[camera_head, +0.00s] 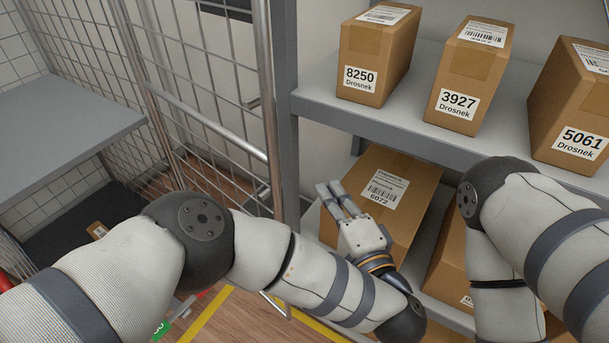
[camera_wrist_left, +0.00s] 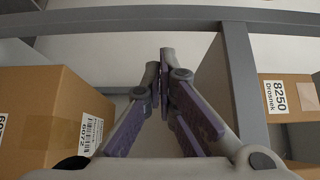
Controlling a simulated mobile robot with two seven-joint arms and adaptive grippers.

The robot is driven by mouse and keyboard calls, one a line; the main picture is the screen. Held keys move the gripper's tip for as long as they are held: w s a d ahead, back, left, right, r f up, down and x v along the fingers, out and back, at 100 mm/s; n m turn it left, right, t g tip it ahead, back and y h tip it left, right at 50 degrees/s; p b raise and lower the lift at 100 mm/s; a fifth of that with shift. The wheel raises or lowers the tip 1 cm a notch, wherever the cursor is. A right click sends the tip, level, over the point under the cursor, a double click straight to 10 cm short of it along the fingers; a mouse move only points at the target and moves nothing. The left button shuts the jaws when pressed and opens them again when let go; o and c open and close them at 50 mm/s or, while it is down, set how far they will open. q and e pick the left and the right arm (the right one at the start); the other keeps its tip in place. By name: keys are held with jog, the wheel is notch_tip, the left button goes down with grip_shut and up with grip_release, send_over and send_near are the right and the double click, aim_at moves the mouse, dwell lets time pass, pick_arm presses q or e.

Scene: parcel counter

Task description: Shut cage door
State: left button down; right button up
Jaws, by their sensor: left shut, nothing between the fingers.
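A wire-mesh panel in a metal tube frame, which looks like the cage door (camera_head: 266,90), stands upright left of the shelf post in the head view. Its lower part is hidden behind my left arm, and I cannot tell whether it is latched. My left gripper (camera_head: 331,188) is right of the panel and apart from it, in front of the lower-shelf parcel 6072. Its fingers are shut and empty. The wrist view shows the left fingertips (camera_wrist_left: 160,67) together near a grey shelf post. My right arm shows at the right, but its gripper is out of view.
The shelf unit (camera_head: 288,150) with several parcels, among them 8250 (camera_head: 362,60), 3927 (camera_head: 465,80) and the lower box 6072 (camera_head: 405,205), fills the right side. A grey shelf surface (camera_head: 60,125) is at the left. The wooden floor has yellow tape (camera_head: 207,315).

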pick_arm(q)
jog(key=w+a, duration=0.1)
jog(key=w, duration=0.1)
jog(key=w+a, duration=0.2)
jog(key=w, duration=0.1)
jog(key=w+a, duration=0.1)
jog(key=w, duration=0.1)
jog(key=shift+w+a+r, duration=0.3)
jog(key=shift+w+a, duration=0.1)
jog(key=shift+s+a+f+p, duration=0.2)
jog(key=shift+s+a+p, duration=0.1)
jog(key=shift+a, duration=0.1)
jog(key=shift+f, duration=0.1)
pick_arm(e)
jog(key=shift+w+r, duration=0.25)
